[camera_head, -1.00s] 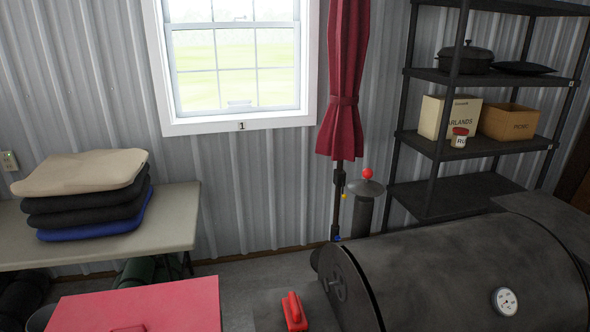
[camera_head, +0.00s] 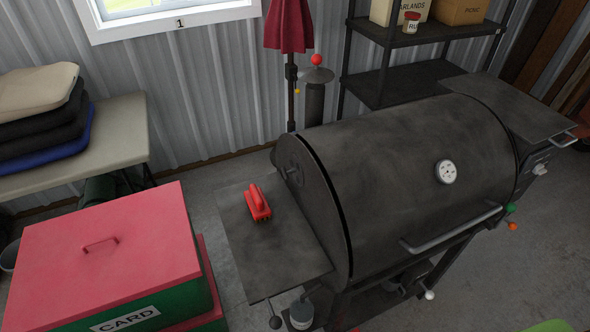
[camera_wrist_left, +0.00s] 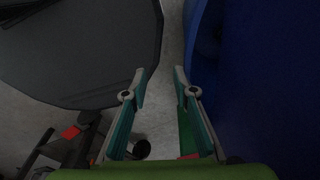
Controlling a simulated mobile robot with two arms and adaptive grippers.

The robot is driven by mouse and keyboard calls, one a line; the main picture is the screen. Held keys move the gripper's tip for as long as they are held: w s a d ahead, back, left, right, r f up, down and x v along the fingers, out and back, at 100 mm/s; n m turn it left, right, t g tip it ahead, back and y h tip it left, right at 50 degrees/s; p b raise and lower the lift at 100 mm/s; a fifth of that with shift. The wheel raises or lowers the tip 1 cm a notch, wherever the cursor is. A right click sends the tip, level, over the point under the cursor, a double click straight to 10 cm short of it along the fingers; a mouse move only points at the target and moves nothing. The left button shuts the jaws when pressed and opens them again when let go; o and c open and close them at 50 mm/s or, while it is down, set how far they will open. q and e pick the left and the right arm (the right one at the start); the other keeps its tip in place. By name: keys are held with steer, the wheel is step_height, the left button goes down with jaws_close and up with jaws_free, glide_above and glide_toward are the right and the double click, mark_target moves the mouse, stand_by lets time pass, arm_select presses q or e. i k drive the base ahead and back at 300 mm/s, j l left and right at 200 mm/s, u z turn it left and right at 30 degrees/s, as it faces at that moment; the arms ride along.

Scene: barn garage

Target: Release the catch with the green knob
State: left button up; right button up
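A small green knob (camera_head: 511,208) shows at the right front end of the black barrel grill (camera_head: 400,160), just above an orange knob (camera_head: 513,227). The catch itself is too small to make out. In the left wrist view my left gripper (camera_wrist_left: 160,76) is open, with nothing between its two fingers. Neither gripper's fingers show in the head view, so I cannot tell how far the left one is from the green knob. My right gripper is not in view.
The grill has a front handle (camera_head: 452,228), a white knob (camera_head: 429,295) below and a side shelf with a red brush (camera_head: 257,203). A red-lidded box (camera_head: 60,240) stands left. Floor (camera_head: 480,285) shows at lower right. A blue surface (camera_wrist_left: 260,80) flanks my left gripper.

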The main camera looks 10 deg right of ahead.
mark_target(511, 208)
steer(key=z, duration=1.95)
steer(key=i+l+u, duration=0.25)
steer(key=i+l, duration=0.15)
